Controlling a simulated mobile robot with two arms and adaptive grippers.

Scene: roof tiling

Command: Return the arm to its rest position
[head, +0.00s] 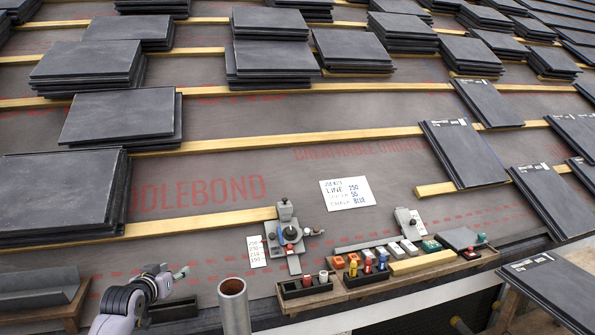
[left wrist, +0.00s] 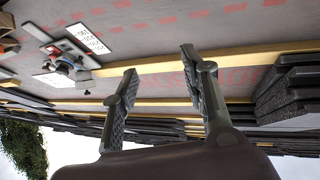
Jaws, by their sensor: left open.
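My left gripper (head: 176,273) is at the lower left in the head view, above the roof's lower edge. In the left wrist view its two fingers (left wrist: 158,88) are spread apart with nothing between them. My left arm comes in from the bottom left and touches no tile or tool that I can see. My right gripper is not in view.
Stacks of dark tiles (head: 58,192) lie on the battens (head: 200,224). A chalk-line device (head: 287,233) sits on the underlay right of my gripper. A tool tray (head: 365,279) lies along the eave. A grey pipe (head: 234,305) stands in front. A metal trough (head: 40,287) is at left.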

